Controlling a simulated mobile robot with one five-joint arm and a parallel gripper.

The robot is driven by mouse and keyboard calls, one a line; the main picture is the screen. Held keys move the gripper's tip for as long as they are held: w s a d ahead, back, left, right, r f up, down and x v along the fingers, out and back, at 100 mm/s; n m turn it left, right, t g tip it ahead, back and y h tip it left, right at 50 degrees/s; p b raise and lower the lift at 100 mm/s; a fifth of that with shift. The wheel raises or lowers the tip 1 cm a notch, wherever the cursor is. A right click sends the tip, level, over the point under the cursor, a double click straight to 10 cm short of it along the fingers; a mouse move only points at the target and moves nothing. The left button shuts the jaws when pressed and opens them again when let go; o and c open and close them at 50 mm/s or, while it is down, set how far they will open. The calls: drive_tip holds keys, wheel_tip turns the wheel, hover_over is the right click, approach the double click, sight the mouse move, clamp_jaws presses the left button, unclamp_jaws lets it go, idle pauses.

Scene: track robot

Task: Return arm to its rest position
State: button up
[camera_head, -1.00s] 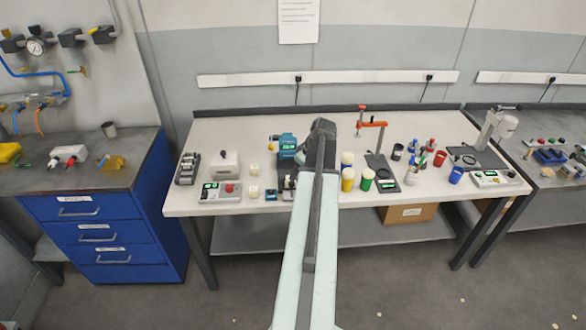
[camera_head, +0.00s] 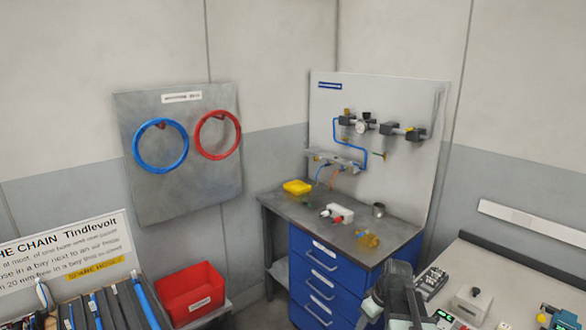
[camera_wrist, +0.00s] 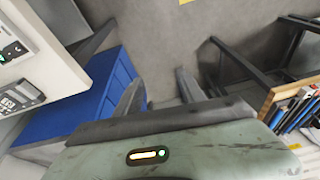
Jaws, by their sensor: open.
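My gripper (camera_wrist: 158,90) shows in the wrist view with its two dark fingers apart and nothing between them. Grey floor (camera_wrist: 158,55) lies beyond the fingertips. The blue drawer cabinet (camera_wrist: 85,105) is to the left of the fingers in that view. In the head view the dark upper part of my arm (camera_head: 397,295) stands at the bottom, right of centre. It overlaps the right side of the blue drawer cabinet (camera_head: 320,270). The fingers cannot be made out in the head view.
The white worktable (camera_head: 475,270) with devices is at the right; its edge (camera_wrist: 50,50) shows at left in the wrist view. A red bin (camera_head: 190,292) and a rack of hoses (camera_head: 100,305) are at lower left. A wooden-edged rack (camera_wrist: 292,92) is right of my gripper.

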drive_tip(key=s+a+m+g+h, duration=0.1)
drive_tip(key=s+a+m+g, duration=0.1)
drive_tip(key=s+a+m, duration=0.4)
drive_tip(key=s+a+f, duration=0.1)
drive_tip(key=s+a, duration=0.1)
drive_tip(key=a, duration=0.3)
drive_tip(key=shift+s+a+h, duration=0.15)
drive_tip(key=shift+a+h, duration=0.1)
drive_tip(key=shift+h, duration=0.15)
